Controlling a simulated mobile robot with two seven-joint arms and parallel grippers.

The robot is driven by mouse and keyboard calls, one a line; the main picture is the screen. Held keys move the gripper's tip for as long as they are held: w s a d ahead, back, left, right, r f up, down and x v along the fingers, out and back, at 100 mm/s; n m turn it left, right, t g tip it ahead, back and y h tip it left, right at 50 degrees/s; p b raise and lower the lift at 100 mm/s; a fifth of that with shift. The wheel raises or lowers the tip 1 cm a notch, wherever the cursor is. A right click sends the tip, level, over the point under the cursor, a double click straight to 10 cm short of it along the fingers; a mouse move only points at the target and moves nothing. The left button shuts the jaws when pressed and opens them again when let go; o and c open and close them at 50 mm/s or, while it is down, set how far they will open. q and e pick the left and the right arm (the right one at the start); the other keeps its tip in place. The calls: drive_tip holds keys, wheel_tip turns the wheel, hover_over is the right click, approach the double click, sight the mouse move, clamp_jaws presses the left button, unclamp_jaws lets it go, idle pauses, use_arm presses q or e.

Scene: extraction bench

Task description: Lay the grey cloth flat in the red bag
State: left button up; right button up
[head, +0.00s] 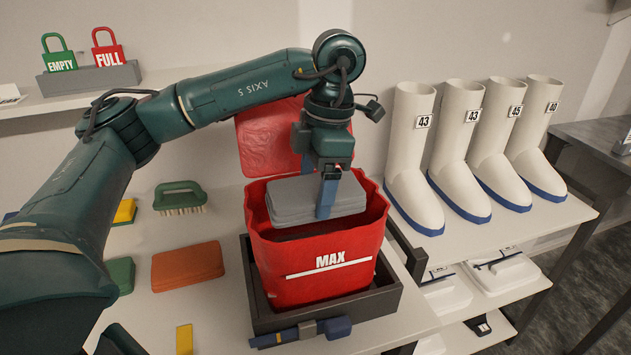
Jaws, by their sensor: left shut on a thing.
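The red bag (316,275), marked MAX with a white line, stands open in a dark tray (267,318). Its red flap (262,140) is up at the back. The folded grey cloth (290,204) is in the mouth of the bag, roughly level and near the rim. My left gripper (327,197) comes from above and is shut on the cloth at its front edge. The bag's front wall hides what lies below the cloth, so I cannot tell whether it rests on anything. My right gripper is not in view.
White boots (412,150) stand in a row at right. A folded orange cloth (187,266), a green brush (180,196) and a yellow item (184,339) lie left of the tray. EMPTY and FULL tags (107,50) stand on a shelf.

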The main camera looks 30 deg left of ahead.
use_arm(q)
drive_tip(key=o, duration=1)
drive_tip(key=shift+o, duration=0.2)
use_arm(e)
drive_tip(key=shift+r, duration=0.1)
use_arm(q)
wheel_tip(320, 180, up, 13)
drive_tip(key=w+d+p, duration=0.1)
drive_tip(key=p, duration=0.2)
drive_tip(key=shift+w+d, duration=0.15)
drive_tip(key=shift+w, duration=0.15)
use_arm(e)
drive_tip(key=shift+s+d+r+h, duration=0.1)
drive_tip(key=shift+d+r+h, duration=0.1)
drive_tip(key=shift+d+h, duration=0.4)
use_arm(q)
drive_tip(key=shift+s+f, duration=0.1)
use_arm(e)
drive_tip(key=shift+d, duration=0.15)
